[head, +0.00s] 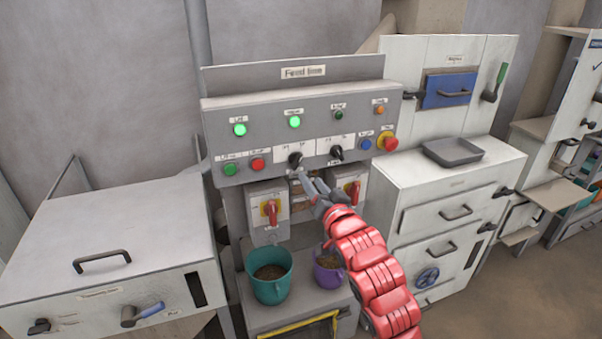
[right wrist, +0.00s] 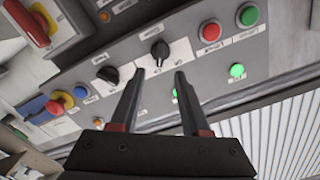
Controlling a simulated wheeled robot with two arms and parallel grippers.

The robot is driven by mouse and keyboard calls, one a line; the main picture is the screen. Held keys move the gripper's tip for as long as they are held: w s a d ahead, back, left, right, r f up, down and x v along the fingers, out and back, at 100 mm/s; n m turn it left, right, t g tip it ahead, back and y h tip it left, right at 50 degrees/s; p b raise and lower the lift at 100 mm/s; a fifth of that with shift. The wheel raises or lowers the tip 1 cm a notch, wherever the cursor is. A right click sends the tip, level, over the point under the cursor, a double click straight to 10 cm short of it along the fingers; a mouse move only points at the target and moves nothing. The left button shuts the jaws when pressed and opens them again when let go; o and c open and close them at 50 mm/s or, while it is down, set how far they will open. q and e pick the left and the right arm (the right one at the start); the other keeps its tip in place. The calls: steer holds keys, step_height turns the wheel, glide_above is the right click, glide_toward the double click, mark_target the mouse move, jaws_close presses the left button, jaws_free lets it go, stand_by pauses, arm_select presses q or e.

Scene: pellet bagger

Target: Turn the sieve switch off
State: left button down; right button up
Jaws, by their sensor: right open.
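The control panel (head: 300,141) carries two black rotary switches, a left one (head: 295,159) and a right one (head: 336,153). Their labels are too small to read, so I cannot tell which is the sieve switch. My right gripper (head: 311,172) is open and empty in front of the panel, just below the left switch. In the right wrist view, its two fingers (right wrist: 160,74) point at that same switch (right wrist: 159,50), which sits just beyond and between the tips, seemingly apart from them. The other switch (right wrist: 108,74) is to the left there. My left gripper is out of view.
Green lamps (head: 239,129) (head: 294,121) are lit on the panel. Push buttons (head: 258,164) and a red emergency stop (head: 387,142) flank the switches. Red-handled isolators (head: 270,209) (head: 352,190) sit below. A teal bucket (head: 271,290) and a purple bucket (head: 327,281) stand underneath.

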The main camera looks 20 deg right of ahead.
mark_target(299, 162)
steer(key=w+p, duration=0.2)
steer(key=w, duration=0.6)
steer(key=shift+w+a+r, duration=0.1)
steer(key=shift+w+r, duration=0.05)
steer(key=shift+w, duration=0.05)
jaws_close()
